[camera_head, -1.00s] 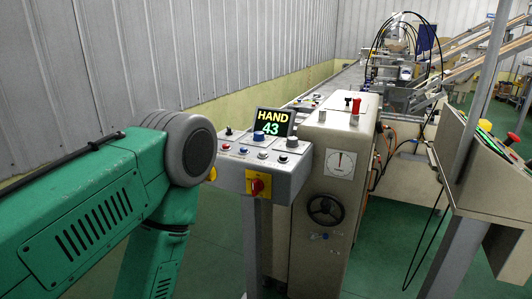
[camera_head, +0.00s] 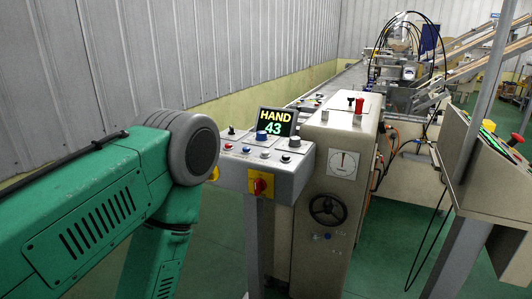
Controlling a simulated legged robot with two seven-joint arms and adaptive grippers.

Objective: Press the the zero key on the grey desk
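The grey desk (camera_head: 290,182) is a small grey control box on a post, left of the middle. I cannot read any labels, so I cannot tell which is the zero key. A dark screen (camera_head: 276,122) at its back reads "HAND 43". My green left arm comes in from the left, its grey joint beside the desk's left end. Neither gripper is in view.
A beige cabinet (camera_head: 318,250) with a black handwheel (camera_head: 327,209) stands right of the desk. A yellow plate with a red switch (camera_head: 260,185) is on the desk's front. A second sloped console (camera_head: 490,165) stands at the right. Green floor lies between them.

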